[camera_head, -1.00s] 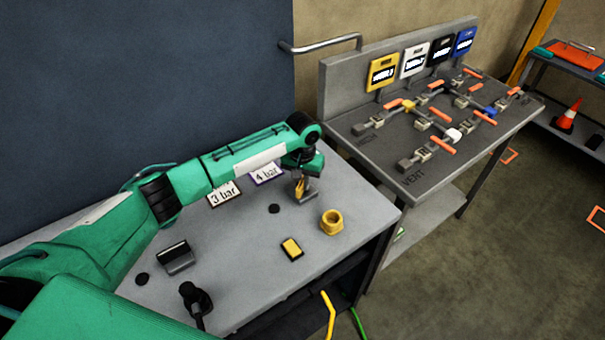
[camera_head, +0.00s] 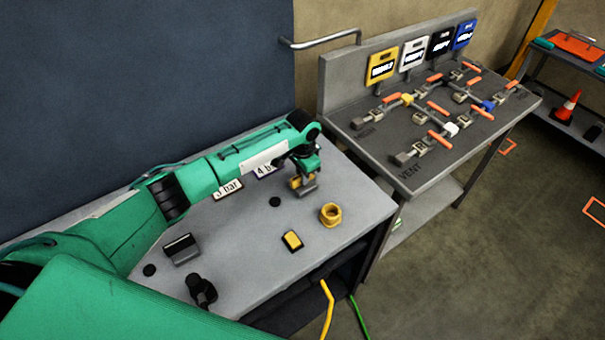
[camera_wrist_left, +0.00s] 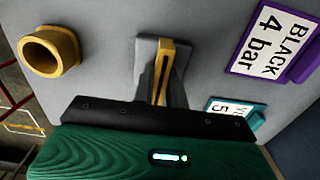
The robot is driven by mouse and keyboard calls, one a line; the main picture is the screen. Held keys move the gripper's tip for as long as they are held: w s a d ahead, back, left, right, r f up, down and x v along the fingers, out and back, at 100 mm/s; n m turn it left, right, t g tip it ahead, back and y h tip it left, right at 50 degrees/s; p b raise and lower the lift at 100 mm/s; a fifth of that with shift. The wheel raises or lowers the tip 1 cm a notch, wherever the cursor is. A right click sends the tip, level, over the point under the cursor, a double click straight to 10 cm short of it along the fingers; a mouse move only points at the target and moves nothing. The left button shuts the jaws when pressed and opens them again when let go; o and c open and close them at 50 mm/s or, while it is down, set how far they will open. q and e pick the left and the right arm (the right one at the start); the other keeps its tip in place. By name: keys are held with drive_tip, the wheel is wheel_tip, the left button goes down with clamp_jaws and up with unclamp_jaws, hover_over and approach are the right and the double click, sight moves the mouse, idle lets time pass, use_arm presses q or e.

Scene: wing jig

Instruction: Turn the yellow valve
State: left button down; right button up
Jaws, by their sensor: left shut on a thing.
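My left gripper (camera_head: 304,186) is over the far right part of the near table. It is shut on a small yellow piece (camera_wrist_left: 164,66), which shows as a narrow strip between the grey fingers in the left wrist view. It also shows in the head view (camera_head: 294,183). I cannot tell whether this piece is fixed to the table or loose. On the panel table, a valve with a yellow body (camera_head: 406,99) and an orange handle (camera_head: 391,97) sits below a yellow tag (camera_head: 381,66). My left gripper is well apart from it. My right gripper is not in view.
A yellow ring (camera_head: 331,214), a yellow-topped block (camera_head: 292,241) and dark fittings (camera_head: 201,290) stand on the near table (camera_head: 240,260). "Bar" cards (camera_head: 227,188) stand along its back. Several other orange-handled valves cover the panel table (camera_head: 385,150). A gap separates the tables.

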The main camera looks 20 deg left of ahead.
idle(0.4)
use_arm(q)
drive_tip(key=c, duration=1.4)
unclamp_jaws()
drive_tip(key=shift+c, duration=0.2)
wheel_tip(320, 180, up, 14)
drive_tip(key=b, duration=0.4)
drive_tip(key=shift+f, duration=0.1)
